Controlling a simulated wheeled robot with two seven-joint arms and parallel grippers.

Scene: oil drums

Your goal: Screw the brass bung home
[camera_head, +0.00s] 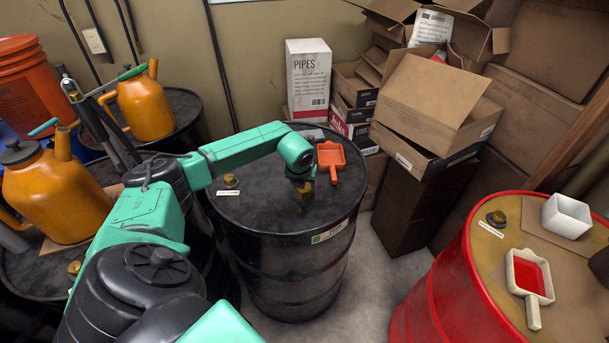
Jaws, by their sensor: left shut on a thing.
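My left arm reaches over the black drum (285,262) in the middle. My left gripper (302,193) points down over the right half of its lid. It is shut on a small brass bung (304,197), which is low at the lid. The gripper partly hides it, and I cannot tell whether it sits in a hole or how its thread stands. Another brass bung (230,180) sits at the left of the same lid, beside a white label (228,193). I do not see my right gripper.
An orange scoop (332,156) lies on the black lid behind my gripper. A red drum (440,289) at right carries a bung (496,217), a white box (566,215) and a cream-rimmed scoop (530,275). Orange cans (147,105) stand at left. Cardboard boxes (433,102) crowd the back.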

